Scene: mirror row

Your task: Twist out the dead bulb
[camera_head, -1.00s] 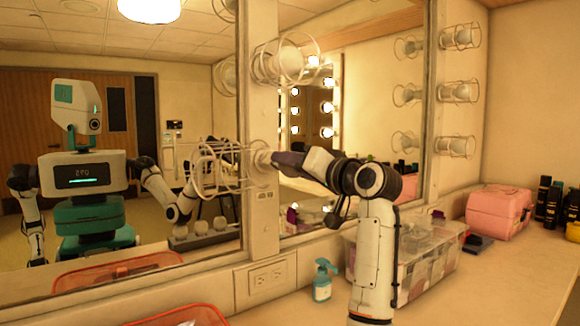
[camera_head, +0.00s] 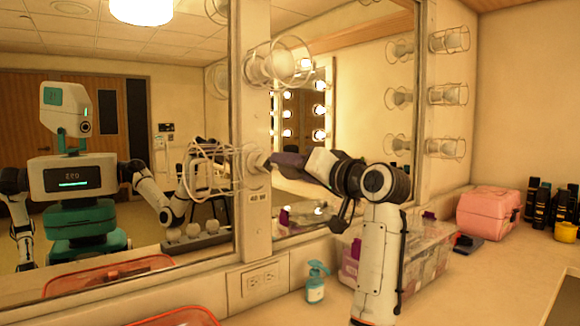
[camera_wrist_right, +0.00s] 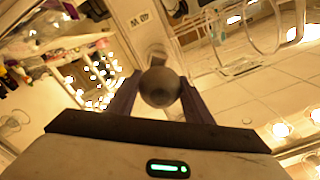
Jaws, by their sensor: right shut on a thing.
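The dead bulb (camera_wrist_right: 160,88) is a dark grey globe between the two purple-grey fingers of my right gripper (camera_wrist_right: 158,98) in the right wrist view. My right gripper (camera_head: 268,160) is shut on it at the middle lamp position of the mirror post (camera_head: 257,225). In the head view the fingers mostly hide the bulb. I cannot tell whether its base is still in the socket. A wire cage (camera_wrist_right: 245,45) stands to one side of the bulb, clear of the fingers. A "40 W" label (camera_head: 257,197) is on the post below. My left gripper shows directly in neither view.
Another caged bulb (camera_head: 280,64) is above on the post. Mirrors flank the post, and the left one reflects me. Below are a soap bottle (camera_head: 316,284), a clear organiser box (camera_head: 430,255) and a red-rimmed tray (camera_head: 180,317). A pink case (camera_head: 497,210) and dark bottles (camera_head: 540,205) stand right.

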